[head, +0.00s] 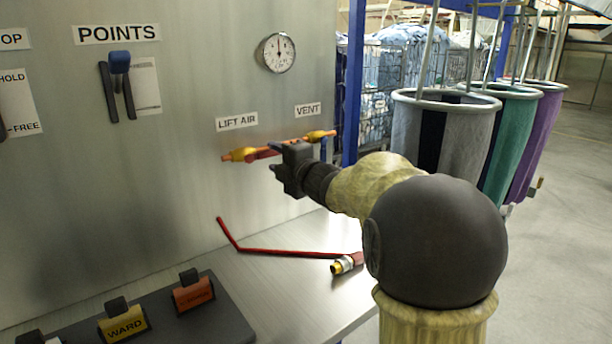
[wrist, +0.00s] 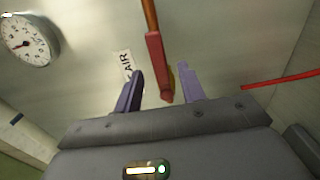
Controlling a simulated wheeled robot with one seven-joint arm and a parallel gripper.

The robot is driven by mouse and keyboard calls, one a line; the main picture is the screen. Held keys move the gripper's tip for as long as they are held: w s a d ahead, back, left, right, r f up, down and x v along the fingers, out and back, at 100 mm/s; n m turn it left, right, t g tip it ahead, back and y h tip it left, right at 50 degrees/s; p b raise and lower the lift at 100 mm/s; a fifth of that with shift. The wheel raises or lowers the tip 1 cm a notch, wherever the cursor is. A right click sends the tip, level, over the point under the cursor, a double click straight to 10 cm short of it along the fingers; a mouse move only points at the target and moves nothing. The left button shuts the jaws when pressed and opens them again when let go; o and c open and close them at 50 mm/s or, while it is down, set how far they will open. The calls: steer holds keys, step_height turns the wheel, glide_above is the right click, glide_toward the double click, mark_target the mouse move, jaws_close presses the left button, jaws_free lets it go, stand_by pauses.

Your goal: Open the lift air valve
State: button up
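The lift air valve (head: 243,155) is a brass fitting on a pipe on the metal panel, below the LIFT AIR label (head: 237,121). Its red lever (head: 262,154) lies roughly along the pipe and runs toward my gripper (head: 279,172). In the wrist view the red lever (wrist: 156,62) shows between the two fingers of my gripper (wrist: 160,70), with gaps on both sides. My gripper is open and holds nothing. In the head view my gripper hides part of the pipe and the lever's end. I cannot tell how deep the lever sits between the fingers.
A second brass fitting (head: 318,135) with a blue handle (head: 324,150) sits under the VENT label (head: 308,109). A gauge (head: 277,52) is above. A red hose (head: 290,252) with a brass end (head: 346,263) lies on the bench. Hanging bags (head: 440,130) stand right.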

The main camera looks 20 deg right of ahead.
steer(key=v, duration=1.1)
steer(key=shift+s, duration=0.2)
steer(key=shift+d+f, duration=0.1)
